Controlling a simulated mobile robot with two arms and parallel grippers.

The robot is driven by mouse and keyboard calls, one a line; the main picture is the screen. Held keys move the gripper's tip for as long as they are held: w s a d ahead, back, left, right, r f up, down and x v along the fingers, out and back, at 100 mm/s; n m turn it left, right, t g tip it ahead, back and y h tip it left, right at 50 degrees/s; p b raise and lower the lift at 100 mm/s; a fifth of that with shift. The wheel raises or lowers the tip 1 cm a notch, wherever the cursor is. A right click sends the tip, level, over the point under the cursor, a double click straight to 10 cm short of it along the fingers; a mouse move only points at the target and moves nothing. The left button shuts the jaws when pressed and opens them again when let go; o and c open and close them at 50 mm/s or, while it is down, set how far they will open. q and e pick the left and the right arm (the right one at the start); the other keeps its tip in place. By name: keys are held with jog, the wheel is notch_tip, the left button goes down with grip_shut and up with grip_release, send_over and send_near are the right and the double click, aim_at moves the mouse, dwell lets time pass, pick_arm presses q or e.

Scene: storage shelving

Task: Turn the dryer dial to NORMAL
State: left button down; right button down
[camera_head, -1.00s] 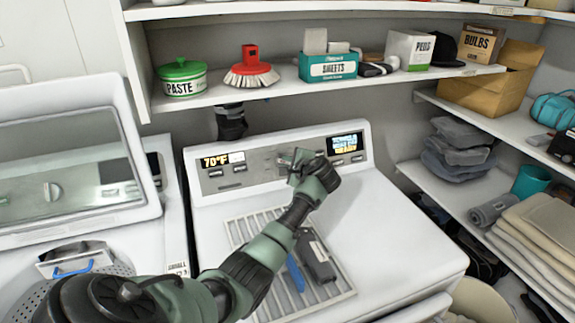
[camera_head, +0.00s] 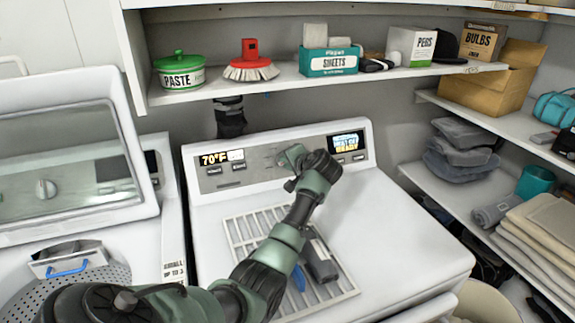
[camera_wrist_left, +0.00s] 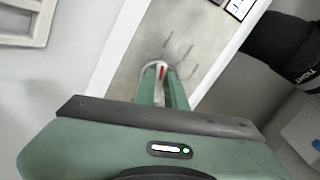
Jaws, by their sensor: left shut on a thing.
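The dryer (camera_head: 400,235) is white, with a grey control panel (camera_head: 262,163) along its back. Its left display reads 70°F and a right display (camera_head: 346,143) is lit with text too small to read surely. My left gripper (camera_head: 287,157) is at the middle of the panel and hides the dial in the head view. In the left wrist view, the gripper's two green fingers (camera_wrist_left: 162,86) are shut on the round dial (camera_wrist_left: 159,66), which has a red mark. Dark lines fan out around the dial; their labels are not legible. My right gripper is not in view.
A wire rack (camera_head: 240,232) with a dark grey object (camera_head: 320,262) and a blue one lies on the dryer top. A shelf (camera_head: 290,88) above holds a paste tub, brush and boxes. A washer (camera_head: 150,225) with raised lid stands left. The dryer top's right side is clear.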

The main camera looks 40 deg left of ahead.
pick_arm(q)
jog(key=shift+f+n, duration=0.1)
jog(key=shift+n, duration=0.2)
jog(key=c, duration=1.5)
grip_release()
jog(key=shift+o, duration=0.2)
jog(key=shift+d, duration=0.15)
jog(key=b+v, duration=0.1)
jog(key=v, duration=0.6)
jog(key=shift+s+d+r+b, duration=0.15)
jog(key=shift+d+r+b, duration=0.05)
jog(key=shift+r+b, duration=0.1)
jog(key=shift+f, duration=0.1)
